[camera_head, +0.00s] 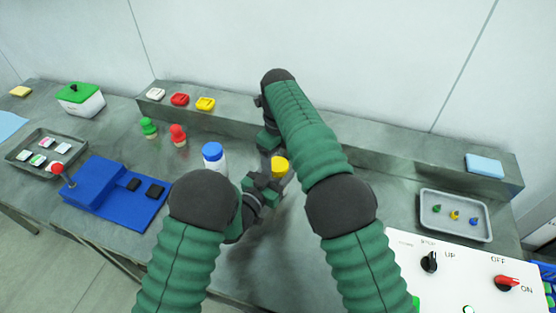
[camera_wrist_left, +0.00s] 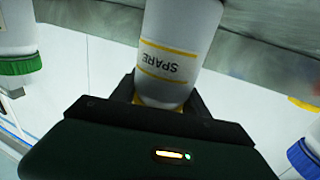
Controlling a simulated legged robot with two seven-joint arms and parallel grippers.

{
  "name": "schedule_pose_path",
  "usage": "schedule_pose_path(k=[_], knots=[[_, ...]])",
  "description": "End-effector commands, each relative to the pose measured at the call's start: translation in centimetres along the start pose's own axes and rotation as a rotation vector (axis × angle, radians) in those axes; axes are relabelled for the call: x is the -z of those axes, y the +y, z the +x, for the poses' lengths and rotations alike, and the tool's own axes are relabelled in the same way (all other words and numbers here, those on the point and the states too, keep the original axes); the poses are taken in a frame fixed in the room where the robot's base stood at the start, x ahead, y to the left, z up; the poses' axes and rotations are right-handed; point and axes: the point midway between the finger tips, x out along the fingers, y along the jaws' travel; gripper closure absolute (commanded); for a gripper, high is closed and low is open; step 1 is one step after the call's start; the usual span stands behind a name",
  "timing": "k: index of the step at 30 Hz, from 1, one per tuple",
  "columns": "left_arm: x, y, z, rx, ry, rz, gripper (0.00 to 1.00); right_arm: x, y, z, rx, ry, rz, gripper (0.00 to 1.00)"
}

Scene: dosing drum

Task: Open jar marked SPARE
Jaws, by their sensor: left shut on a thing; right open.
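The SPARE jar (camera_wrist_left: 178,40) is white with a yellow-banded label, and shows upside down in the left wrist view. Its yellow lid (camera_head: 280,165) shows in the head view. My left gripper (camera_head: 270,184) is shut on this jar near its lid end; the exact contact is partly hidden by the gripper. In the left wrist view the fingers (camera_wrist_left: 164,98) stand on both sides of the jar. My right gripper (camera_head: 268,138) is open just behind the yellow lid, apart from it as far as I can see; its fingertips are dark and partly hidden.
A blue-capped white bottle (camera_head: 213,155) stands left of my left gripper. A raised ledge (camera_head: 400,158) runs behind. A grey tray (camera_head: 427,228) and white switch panel (camera_head: 465,268) are right.

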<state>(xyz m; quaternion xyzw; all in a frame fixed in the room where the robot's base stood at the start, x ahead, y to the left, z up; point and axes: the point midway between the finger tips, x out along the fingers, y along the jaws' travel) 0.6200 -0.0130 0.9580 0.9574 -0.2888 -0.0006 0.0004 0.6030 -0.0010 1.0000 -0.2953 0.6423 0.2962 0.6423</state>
Motion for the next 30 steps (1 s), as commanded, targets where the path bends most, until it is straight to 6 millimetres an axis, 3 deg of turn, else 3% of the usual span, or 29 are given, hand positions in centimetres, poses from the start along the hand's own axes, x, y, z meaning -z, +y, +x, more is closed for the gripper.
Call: schedule_pose_path(k=[8, 24, 30], knots=[[0.04, 0.0, 0.0, 0.0, 0.001, 0.0, 1.0, -0.02, 0.0, 0.43, 0.001, -0.001, -0.001, 0.3], [0.03, 0.0, -0.01, 0.0, 0.001, 0.0, 1.0, 0.0, -0.05, 0.4, 0.001, -0.001, -0.001, 0.97], [0.02, 0.0, -0.01, 0.0, 0.0, 0.0, 1.0, 0.02, -0.1, 0.37, 0.001, -0.002, -0.204, 0.97]])
